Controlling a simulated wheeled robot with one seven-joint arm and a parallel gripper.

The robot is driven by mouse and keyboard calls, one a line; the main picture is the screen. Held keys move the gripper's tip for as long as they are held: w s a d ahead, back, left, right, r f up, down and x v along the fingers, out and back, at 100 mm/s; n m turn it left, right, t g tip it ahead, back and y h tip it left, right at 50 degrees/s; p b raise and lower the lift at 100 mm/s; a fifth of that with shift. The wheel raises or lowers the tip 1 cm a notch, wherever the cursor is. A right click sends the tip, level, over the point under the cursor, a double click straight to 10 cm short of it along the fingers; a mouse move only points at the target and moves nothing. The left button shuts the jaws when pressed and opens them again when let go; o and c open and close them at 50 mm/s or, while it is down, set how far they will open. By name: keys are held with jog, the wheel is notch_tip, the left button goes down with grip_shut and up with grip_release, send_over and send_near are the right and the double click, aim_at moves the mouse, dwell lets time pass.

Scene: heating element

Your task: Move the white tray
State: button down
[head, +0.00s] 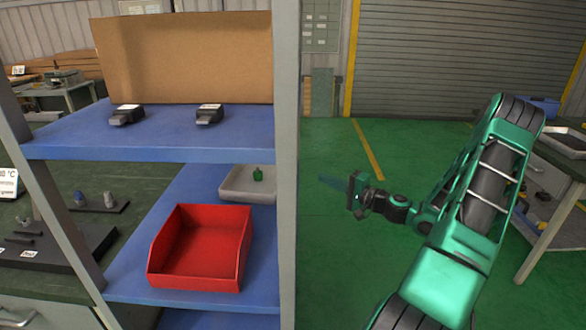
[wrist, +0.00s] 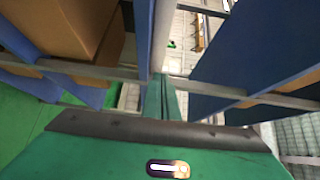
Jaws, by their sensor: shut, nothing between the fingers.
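The white tray (head: 238,188) sits on the lower blue shelf in the head view, behind the red bin. A small green object (head: 258,173) stands in it. The tray's right end is hidden by the grey shelf post. My gripper (head: 354,184) is to the right of the post, over the green floor, well apart from the tray. It is shut and empty, its fingers pointing left. In the wrist view my shut fingers (wrist: 165,95) point up the picture among shelf posts and blue panels. I cannot make out the tray there.
A red bin (head: 200,248) stands on the lower shelf in front of the tray. The grey post (head: 286,200) stands between my arm and the shelf contents. The upper shelf (head: 150,143) holds two black devices and a cardboard box (head: 185,60). The green floor is mostly clear.

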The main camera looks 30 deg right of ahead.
jog(key=shift+s+a+r+x, duration=0.1)
jog(key=shift+a+x, duration=0.2)
jog(key=shift+x, duration=1.85)
jog(key=shift+s+a+r+x, duration=0.1)
jog(key=shift+a+x, duration=0.2)
jog(key=shift+x, duration=1.85)
jog(key=shift+s+a+r+x, duration=0.1)
jog(key=shift+a+x, duration=0.2)
jog(key=shift+x, duration=1.85)
jog(key=shift+w, duration=0.1)
